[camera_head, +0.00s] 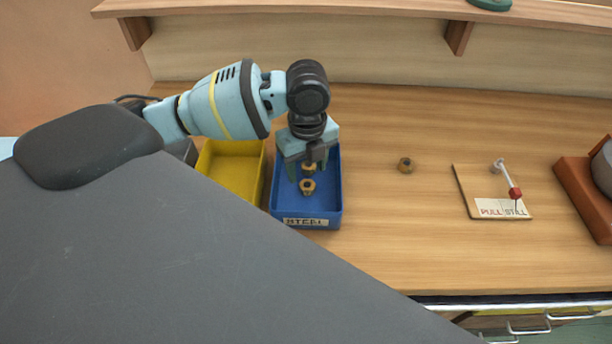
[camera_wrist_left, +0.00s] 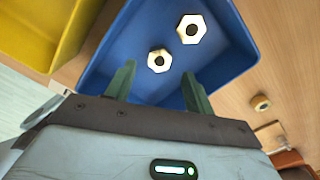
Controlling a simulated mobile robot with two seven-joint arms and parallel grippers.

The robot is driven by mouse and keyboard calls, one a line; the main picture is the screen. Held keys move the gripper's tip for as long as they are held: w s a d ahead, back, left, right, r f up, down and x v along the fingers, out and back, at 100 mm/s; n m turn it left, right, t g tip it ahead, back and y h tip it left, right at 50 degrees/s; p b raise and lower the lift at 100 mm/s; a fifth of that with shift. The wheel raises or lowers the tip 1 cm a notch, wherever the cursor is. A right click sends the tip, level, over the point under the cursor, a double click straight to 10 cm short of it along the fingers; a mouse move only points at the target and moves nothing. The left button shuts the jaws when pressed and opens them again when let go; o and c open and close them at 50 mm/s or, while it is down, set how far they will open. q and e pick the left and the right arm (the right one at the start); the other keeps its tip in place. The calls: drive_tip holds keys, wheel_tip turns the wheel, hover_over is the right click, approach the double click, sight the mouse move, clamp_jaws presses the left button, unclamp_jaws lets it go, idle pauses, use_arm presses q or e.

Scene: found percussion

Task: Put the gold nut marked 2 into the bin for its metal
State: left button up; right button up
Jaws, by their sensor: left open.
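A third gold-coloured nut (camera_head: 405,165) lies on the table to the right of the bin. I cannot read a number on any nut. My left gripper (camera_head: 306,174) is open above the blue bin, fingers pointing down, with nothing held. My right gripper is out of view.
A yellow bin (camera_head: 233,153) stands just left of the blue bin, and no label shows on it. A board (camera_head: 466,184) with a red-tipped lever stands to the right, with a brown block (camera_head: 585,195) beyond. The table between the blue bin and board is mostly clear.

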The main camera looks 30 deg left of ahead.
sight(307, 184)
use_arm(q)
wheel_tip(307, 184, up, 8)
drive_tip(key=shift+f, duration=0.15)
idle(0.6)
